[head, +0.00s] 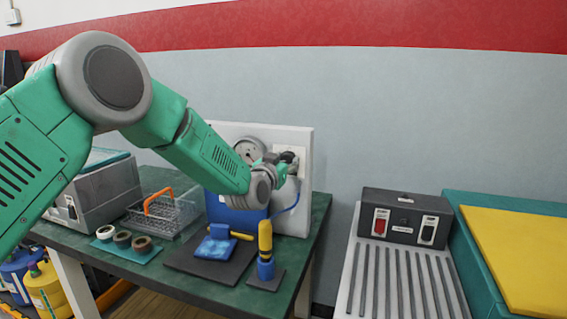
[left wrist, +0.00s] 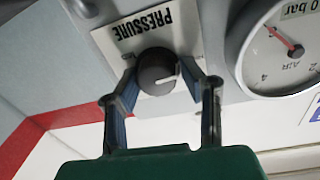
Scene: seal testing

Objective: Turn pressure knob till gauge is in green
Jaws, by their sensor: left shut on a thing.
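The black pressure knob (left wrist: 157,72) sits under the word PRESSURE on a white label (left wrist: 135,33) in the left wrist view, which is upside down. A white mark shows on the knob's face. My left gripper (head: 285,165) is shut on the knob, with one finger on each side of it. The round gauge (left wrist: 283,50) is beside the knob, cut off by the picture edge. Its red needle points to the upper left; no green zone can be made out. In the head view the gauge (head: 249,150) is small and its reading is unclear. My right gripper is out of view.
The white panel (head: 303,205) stands on a dark green bench (head: 155,278). A dark mat with blue and yellow tools (head: 265,250), a wire basket (head: 165,213) and tape rolls (head: 122,239) lie in front. A switch box (head: 405,214) is at right.

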